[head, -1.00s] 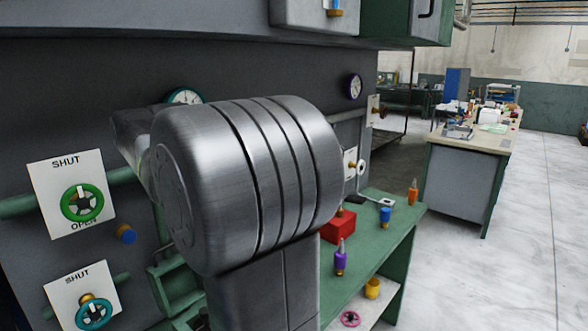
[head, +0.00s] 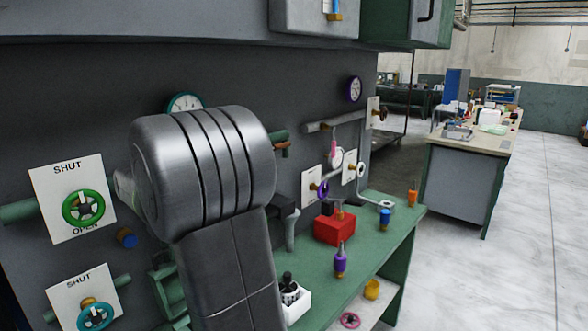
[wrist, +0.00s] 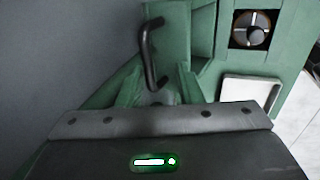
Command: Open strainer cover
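A green box-like fitting (head: 165,285) is on the grey wall, low at left in the head view, partly hidden by my arm. In the wrist view, a green part (wrist: 180,30) with a bent black handle (wrist: 149,52) lies ahead of my gripper; this looks like the strainer and its cover, but I cannot tell where the cover's edge is. My gripper (wrist: 158,108) shows as a dark housing with a green light below the handle. Its fingertips are not clear, and I see no grip on the handle. My arm hides the gripper in the head view.
Green (head: 83,208) and teal (head: 95,316) handwheels are on the left wall. The green bench (head: 375,245) holds a red box (head: 335,229), a purple bottle (head: 340,261) and a white holder (head: 297,303). Open floor (head: 510,240) lies right.

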